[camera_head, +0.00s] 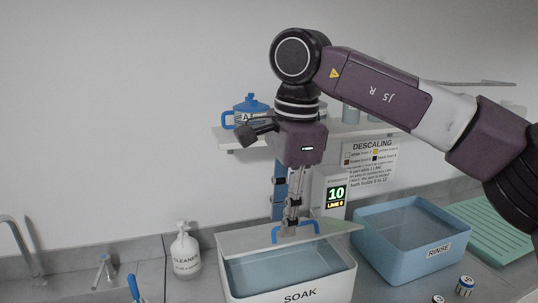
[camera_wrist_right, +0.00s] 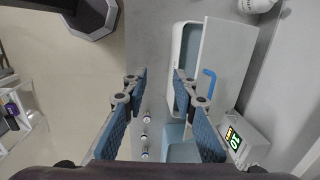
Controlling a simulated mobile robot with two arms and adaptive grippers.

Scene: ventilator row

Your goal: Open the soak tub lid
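The soak tub (camera_head: 291,293) is a white box labelled SOAK with a blue interior, at the bottom centre of the head view. Its pale flat lid (camera_head: 238,240) lies at the tub's rear, and the front part of the interior shows uncovered. A blue handle (camera_head: 309,223) stands on the lid. My right gripper (camera_head: 288,228) points down at the handle; contact is unclear there. In the right wrist view its fingers (camera_wrist_right: 163,88) are spread apart with nothing between them, and the handle (camera_wrist_right: 209,83) is outside them, beside the right finger. My left gripper is not in view.
A blue rinse tub (camera_head: 410,262) stands right of the soak tub, with a green ribbed mat (camera_head: 490,229) beyond. A cleaner bottle (camera_head: 185,252) stands left. A display reading 10 (camera_head: 335,196) and a shelf (camera_head: 235,138) are behind. Small cylinders (camera_head: 465,284) stand in front of the rinse tub.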

